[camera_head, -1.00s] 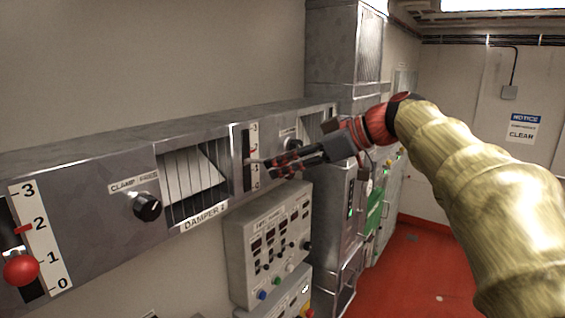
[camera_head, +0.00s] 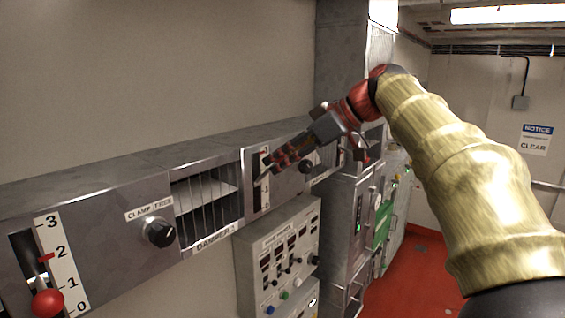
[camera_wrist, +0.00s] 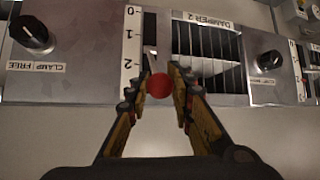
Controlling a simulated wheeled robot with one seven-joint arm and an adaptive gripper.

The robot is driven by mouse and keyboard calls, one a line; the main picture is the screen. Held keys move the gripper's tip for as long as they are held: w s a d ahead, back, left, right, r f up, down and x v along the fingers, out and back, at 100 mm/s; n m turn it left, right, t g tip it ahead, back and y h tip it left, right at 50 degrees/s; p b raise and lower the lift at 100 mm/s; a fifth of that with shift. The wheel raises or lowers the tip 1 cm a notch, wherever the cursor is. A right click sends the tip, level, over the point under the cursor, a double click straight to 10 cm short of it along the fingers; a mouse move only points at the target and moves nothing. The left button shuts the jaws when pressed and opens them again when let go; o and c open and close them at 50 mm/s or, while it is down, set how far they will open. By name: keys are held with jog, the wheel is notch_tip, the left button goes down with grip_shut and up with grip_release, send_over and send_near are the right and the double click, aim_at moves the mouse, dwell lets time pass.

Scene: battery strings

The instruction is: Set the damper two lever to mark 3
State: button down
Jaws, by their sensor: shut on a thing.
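The damper two lever's red knob (camera_wrist: 159,87) shows between my fingertips in the wrist view, which sees the panel upside down. My gripper (camera_wrist: 163,80) is shut on this knob. Its scale strip (camera_wrist: 131,48) shows 0, 1 and 2; the knob appears just past 2, towards the 3 end, which is hidden by a finger. A label beside it reads DAMPER 2 (camera_wrist: 207,20). In the head view my gripper (camera_head: 270,170) is at the upper part of that scale, and the knob is hidden. I cannot tell the exact mark.
Barred louvres (camera_head: 207,205) and a black clamp knob (camera_head: 159,232) lie to the left. Another lever with a red knob (camera_head: 47,302) is low on its scale at far left. A second black clamp knob (camera_wrist: 33,36) is close to my gripper. A control box (camera_head: 280,250) hangs below.

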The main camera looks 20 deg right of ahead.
jog(key=shift+r, duration=0.25)
jog(key=c, duration=2)
grip_release()
jog(key=shift+c, duration=0.2)
jog(key=o, duration=0.5)
jog(key=shift+f, duration=0.15)
jog(key=v, duration=1.2)
